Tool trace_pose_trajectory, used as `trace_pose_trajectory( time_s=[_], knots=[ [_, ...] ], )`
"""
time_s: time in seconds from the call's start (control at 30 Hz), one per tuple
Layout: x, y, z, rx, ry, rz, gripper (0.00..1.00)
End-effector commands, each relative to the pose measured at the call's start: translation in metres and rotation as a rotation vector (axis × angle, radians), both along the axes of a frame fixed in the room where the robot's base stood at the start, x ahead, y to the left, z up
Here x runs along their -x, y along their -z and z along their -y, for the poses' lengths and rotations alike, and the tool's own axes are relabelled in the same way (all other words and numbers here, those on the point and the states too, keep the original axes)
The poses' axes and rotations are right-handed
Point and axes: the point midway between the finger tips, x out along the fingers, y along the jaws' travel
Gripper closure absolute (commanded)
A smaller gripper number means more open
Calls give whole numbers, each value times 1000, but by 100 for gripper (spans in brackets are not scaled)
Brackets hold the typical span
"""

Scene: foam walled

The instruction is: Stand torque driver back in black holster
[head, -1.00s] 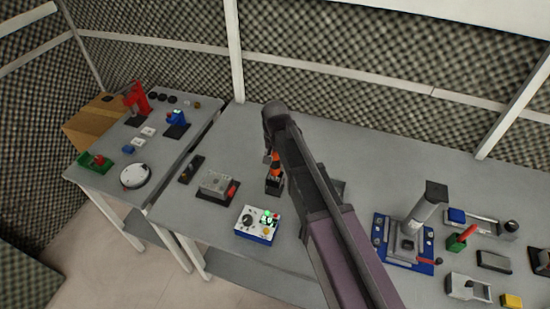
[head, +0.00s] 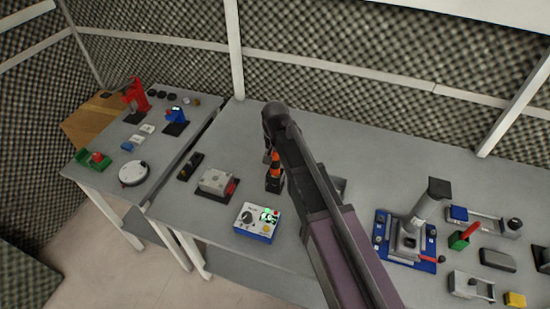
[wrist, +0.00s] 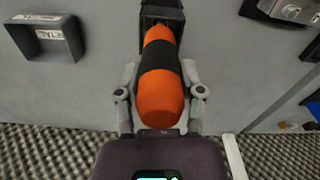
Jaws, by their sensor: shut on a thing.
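The torque driver, orange with a black band (wrist: 160,57), points down towards the black holster (wrist: 162,13) in the wrist view. In the head view, the driver (head: 275,163) stands roughly upright at the holster (head: 274,184). Its lower end is at the holster's mouth; how deep it sits is hard to tell. My gripper (wrist: 160,92) is shut on the driver's handle, one grey finger on each side. In the head view, my arm hides most of the gripper.
A white and blue box with a lit display (head: 257,222) stands in front of the holster. A grey box (head: 214,183) is to its left. A blue-based fixture (head: 381,247) stands right of my arm. In the wrist view, a dark open tray (wrist: 47,42) lies to the left.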

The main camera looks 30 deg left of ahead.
Motion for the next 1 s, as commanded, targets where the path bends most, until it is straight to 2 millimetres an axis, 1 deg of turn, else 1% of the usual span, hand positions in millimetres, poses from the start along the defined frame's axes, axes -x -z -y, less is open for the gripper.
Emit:
trace_pose_trajectory(
  time_s=[0.97,1.0],
  knots=[
    [0,18,0,0,0,0,100],
    [0,17,0,0,0,0,44]
  ],
)
